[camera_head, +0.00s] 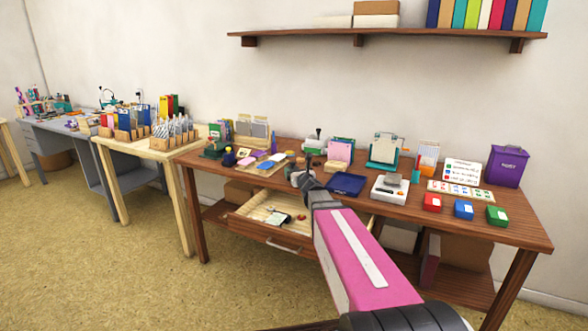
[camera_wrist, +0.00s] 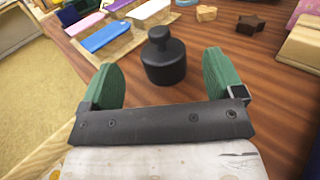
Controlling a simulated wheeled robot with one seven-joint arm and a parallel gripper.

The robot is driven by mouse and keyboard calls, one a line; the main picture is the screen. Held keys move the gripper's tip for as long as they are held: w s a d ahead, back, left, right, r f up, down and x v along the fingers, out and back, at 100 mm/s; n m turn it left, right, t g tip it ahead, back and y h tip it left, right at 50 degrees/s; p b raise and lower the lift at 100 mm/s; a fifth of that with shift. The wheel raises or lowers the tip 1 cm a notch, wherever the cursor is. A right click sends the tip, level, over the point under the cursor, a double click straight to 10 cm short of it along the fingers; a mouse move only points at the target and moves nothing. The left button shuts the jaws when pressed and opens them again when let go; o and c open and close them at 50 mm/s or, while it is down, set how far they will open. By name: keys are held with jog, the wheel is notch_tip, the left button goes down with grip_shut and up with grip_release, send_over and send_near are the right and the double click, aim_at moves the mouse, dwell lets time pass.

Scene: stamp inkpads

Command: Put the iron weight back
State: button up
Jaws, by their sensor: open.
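The iron weight (camera_wrist: 164,62) is a black cylinder with a narrow neck and round knob. It stands upright on the brown wooden table (camera_wrist: 225,35) in the wrist view. My gripper (camera_wrist: 160,66) is open, its two green fingers apart. In the picture the weight shows between the fingertips, with a gap on both sides; I cannot tell how far in depth it is from them. In the head view my gripper (camera_head: 303,181) is over the table's front edge, and the weight there is too small and hidden to make out surely.
An open drawer (camera_head: 250,211) with a few small items juts out below my gripper. A blue tray (camera_head: 346,184) and a white scale-like device (camera_head: 390,191) stand right of it. A wooden tray with coloured pads (camera_wrist: 110,38) lies left of the weight in the wrist view.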

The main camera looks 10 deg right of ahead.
jog(key=s, duration=0.3)
jog(key=s+d, duration=0.1)
jog(key=s, duration=0.1)
jog(key=shift+s, duration=0.35)
jog(key=shift+c, duration=0.3)
dwell(0.5)
